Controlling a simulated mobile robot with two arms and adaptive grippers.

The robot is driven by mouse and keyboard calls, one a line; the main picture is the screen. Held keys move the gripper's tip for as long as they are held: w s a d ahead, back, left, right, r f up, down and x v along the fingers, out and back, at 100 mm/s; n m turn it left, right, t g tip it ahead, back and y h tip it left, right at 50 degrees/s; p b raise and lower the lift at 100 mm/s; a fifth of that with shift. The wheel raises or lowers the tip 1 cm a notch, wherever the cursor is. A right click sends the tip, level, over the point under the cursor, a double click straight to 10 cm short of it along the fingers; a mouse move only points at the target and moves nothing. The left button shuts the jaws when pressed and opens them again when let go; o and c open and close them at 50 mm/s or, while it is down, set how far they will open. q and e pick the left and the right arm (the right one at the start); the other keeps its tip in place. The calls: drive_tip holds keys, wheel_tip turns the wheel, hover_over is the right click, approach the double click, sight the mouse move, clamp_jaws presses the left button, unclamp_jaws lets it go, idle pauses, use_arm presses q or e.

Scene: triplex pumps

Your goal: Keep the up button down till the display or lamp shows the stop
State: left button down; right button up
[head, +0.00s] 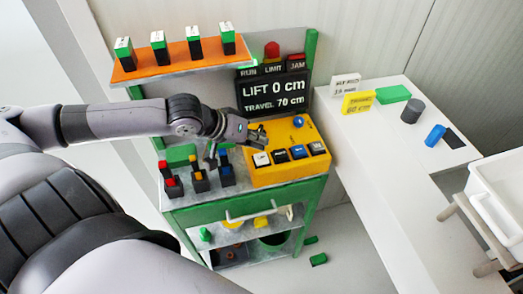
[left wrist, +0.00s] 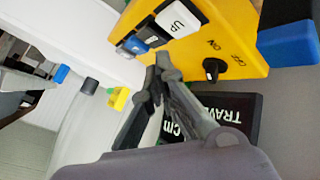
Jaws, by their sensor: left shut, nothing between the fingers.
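The yellow control box (head: 290,172) stands on the green cart's top with a row of buttons. The white UP button (left wrist: 178,20) is at one end of the row; in the head view it is the leftmost white one (head: 261,159). The display (head: 274,92) reads "LIFT 0 cm, TRAVEL 70 cm". Lamps labelled RUN, LIMIT and JAM (head: 272,69) sit above it; I cannot tell if any is lit. My left gripper (head: 260,137) is shut and empty over the box, behind the UP button; it also shows in the left wrist view (left wrist: 165,65). It seems apart from the button.
A black ON/OFF knob (left wrist: 214,68) is on the box. Small coloured switches (head: 198,178) stand left of the box. An orange shelf (head: 180,60) with green-topped blocks is above my arm. A white bench (head: 405,165) with loose blocks is at right.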

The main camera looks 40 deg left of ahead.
sight(261, 159)
use_arm(q)
drive_tip(key=shift+f, duration=0.9)
idle(0.8)
drive_tip(key=shift+f, duration=0.4)
